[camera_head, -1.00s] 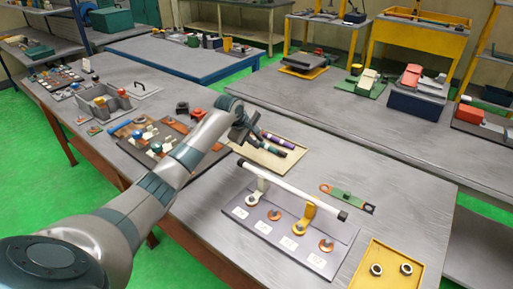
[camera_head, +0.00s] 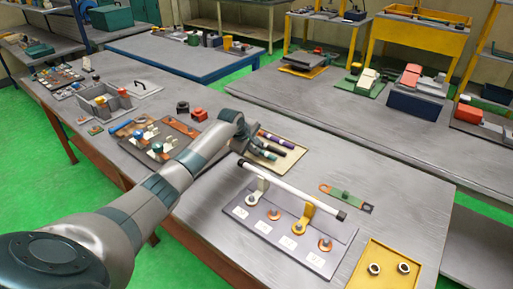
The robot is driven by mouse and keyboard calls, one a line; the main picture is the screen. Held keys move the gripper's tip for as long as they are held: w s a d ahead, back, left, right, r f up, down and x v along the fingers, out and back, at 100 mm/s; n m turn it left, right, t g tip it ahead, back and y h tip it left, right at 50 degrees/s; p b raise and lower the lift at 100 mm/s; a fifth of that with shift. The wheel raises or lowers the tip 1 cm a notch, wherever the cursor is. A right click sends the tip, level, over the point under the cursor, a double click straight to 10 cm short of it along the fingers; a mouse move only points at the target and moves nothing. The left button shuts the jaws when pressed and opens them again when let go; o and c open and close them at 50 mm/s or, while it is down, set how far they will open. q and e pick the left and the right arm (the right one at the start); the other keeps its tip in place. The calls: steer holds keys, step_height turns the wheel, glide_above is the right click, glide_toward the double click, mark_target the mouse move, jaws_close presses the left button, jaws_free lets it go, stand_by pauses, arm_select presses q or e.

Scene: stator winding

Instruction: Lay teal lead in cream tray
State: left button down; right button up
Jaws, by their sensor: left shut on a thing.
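The cream tray (camera_head: 296,158) lies on the grey bench just right of the picture's middle. My left gripper (camera_head: 250,147) is low over the tray's left side, shut on the teal lead (camera_head: 263,154). The lead's dark teal length shows beyond the fingers, over the tray. I cannot tell whether it touches the tray floor. A purple lead (camera_head: 276,138) and another dark lead (camera_head: 270,146) lie in the tray beside it. The fingers are small and partly hidden by my wrist. My right gripper is out of view.
In front of the tray stands a grey fixture (camera_head: 262,226) with a white bar (camera_head: 292,190) across it. A green link (camera_head: 346,198) and a yellow tray (camera_head: 370,284) lie to the right. Left of my arm are parts boards (camera_head: 158,150) and a grey bin (camera_head: 103,101).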

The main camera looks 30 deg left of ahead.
arm_select(q)
steer(key=shift+f, duration=0.55)
